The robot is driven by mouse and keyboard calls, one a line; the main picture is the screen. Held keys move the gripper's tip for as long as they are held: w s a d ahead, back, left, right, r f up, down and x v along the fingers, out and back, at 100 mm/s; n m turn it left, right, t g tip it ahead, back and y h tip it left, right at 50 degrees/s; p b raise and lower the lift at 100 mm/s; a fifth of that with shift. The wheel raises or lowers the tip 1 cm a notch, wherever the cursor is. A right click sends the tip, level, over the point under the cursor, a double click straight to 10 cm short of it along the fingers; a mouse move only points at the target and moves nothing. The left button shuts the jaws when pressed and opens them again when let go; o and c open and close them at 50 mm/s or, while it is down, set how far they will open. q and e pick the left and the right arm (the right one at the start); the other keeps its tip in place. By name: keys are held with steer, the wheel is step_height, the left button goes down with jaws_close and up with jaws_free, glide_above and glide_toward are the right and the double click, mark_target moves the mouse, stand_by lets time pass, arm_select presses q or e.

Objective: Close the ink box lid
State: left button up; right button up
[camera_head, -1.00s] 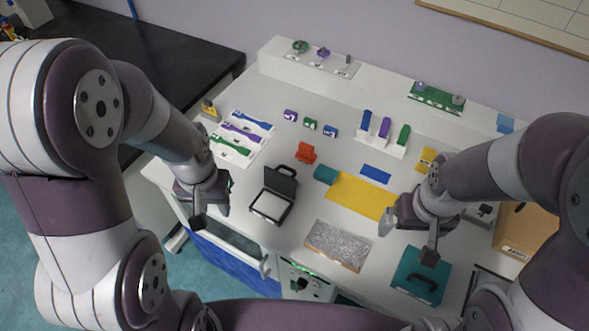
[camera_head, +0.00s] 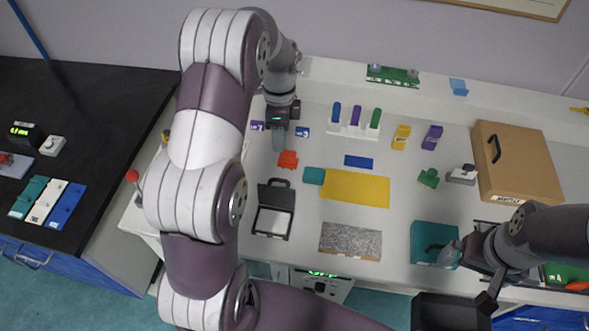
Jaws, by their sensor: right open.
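The ink box appears to be the small black case (camera_head: 266,233) left of the middle of the white table. Its black lid (camera_head: 276,194) with a handle stands raised at the back, and a pale pad shows inside. My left gripper (camera_head: 278,138) is beyond the box, over the far part of the table near the red piece; its finger gap is not clear. My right gripper (camera_head: 469,277) is open at the front right, by the teal case, apart from the black box. Nothing shows in its jaws.
A red piece (camera_head: 288,160) lies behind the box. A yellow mat (camera_head: 355,188) and a speckled grey slab (camera_head: 350,240) lie to its right. A teal case (camera_head: 427,233) is near my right gripper. A brown box (camera_head: 520,160) stands at the right.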

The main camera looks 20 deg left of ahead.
mark_target(278, 190)
arm_select(q)
steer(key=shift+m, duration=0.6)
steer(key=f, duration=0.4)
steer(key=s+f+p, duration=0.1)
steer(key=f, duration=0.3)
steer(key=s+f, duration=0.1)
steer(key=f, duration=0.3)
steer(key=shift+s+d+f+p, duration=0.1)
steer(key=shift+d+f+p, duration=0.2)
steer(key=shift+p, duration=0.05)
jaws_close()
